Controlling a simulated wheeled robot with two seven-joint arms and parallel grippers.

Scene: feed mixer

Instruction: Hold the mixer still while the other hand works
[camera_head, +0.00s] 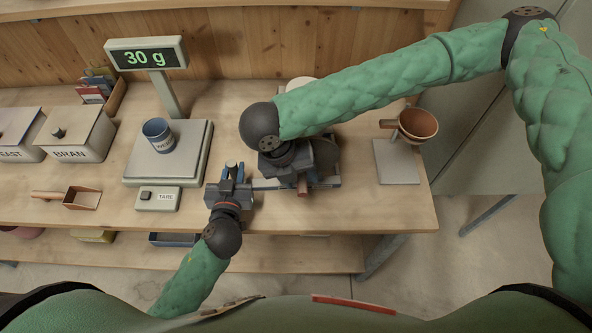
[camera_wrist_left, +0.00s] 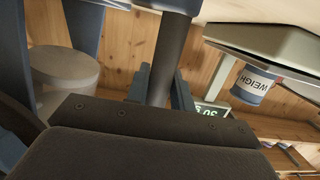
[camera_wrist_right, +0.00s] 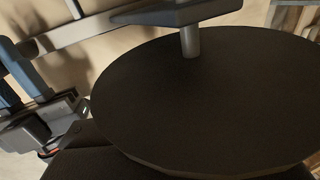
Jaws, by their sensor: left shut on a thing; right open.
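The mixer (camera_head: 328,160) stands near the bench's right front, with a dark round disc and a flat metal bar reaching left. My left gripper (camera_head: 232,174) is shut on a dark upright post at the bar's left end. The post (camera_wrist_left: 165,65) shows between its blue fingers in the left wrist view. My right gripper (camera_head: 294,170) is open over the mixer, beside a brown wooden knob (camera_head: 303,187). In the right wrist view the mixer's disc (camera_wrist_right: 210,100) fills the middle and hides my right fingers. Whether they touch the mixer cannot be told.
A scale (camera_head: 190,150) reading 30 g holds a blue WEIGH cup (camera_head: 158,135). A TARE box (camera_head: 158,198), a scoop (camera_head: 82,198) and a BRAN bin (camera_head: 78,135) lie further left. A brown funnel cup (camera_head: 417,124) on a stand (camera_head: 397,165) is right of the mixer.

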